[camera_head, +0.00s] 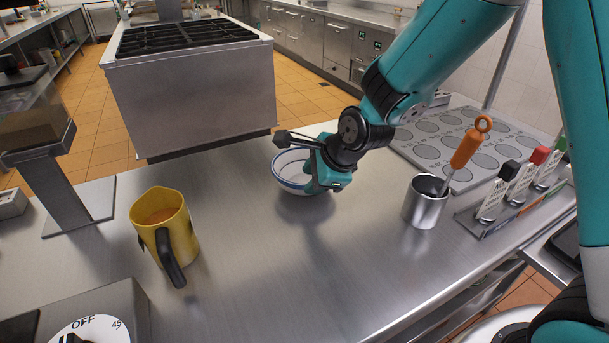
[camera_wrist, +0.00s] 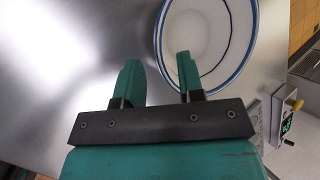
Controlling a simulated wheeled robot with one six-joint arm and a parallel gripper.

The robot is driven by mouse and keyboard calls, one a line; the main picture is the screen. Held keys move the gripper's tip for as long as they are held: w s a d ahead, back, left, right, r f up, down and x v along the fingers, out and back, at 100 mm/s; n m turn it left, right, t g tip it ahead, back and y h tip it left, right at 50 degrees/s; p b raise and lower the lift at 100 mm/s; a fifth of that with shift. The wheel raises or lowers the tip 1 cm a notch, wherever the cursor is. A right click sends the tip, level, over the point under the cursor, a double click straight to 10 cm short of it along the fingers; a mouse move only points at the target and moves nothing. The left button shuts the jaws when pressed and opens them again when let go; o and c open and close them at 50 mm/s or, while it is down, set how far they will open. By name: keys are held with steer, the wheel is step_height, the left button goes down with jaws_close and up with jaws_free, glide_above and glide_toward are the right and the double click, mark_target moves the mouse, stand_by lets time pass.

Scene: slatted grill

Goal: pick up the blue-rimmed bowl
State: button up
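The white bowl with a blue rim (camera_head: 287,176) stands upright on the steel counter (camera_head: 240,260), partly hidden behind my gripper. My gripper (camera_head: 313,187) is at the bowl's right side in the head view, pointing down. In the wrist view the bowl (camera_wrist: 208,38) fills the top middle. There my gripper (camera_wrist: 159,68) is open, with a clear gap between its fingers. The bowl's rim runs between them: the right finger overlaps the bowl's inside and the left finger is outside over the counter. Whether either finger touches the wall cannot be told.
A yellow mug (camera_head: 172,240) with a black handle stands at the left. A metal cup (camera_head: 424,205) holding an orange-handled tool (camera_head: 468,146) stands to the right, beside a rack of tagged utensils (camera_head: 515,195). The counter in front of the bowl is clear.

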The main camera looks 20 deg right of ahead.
steer(key=x, duration=0.4)
steer(key=shift+w+d+f+p, duration=0.15)
steer(key=shift+w+p, duration=0.15)
steer(key=shift+p, duration=0.05)
steer(key=shift+c, duration=0.2)
jaws_close()
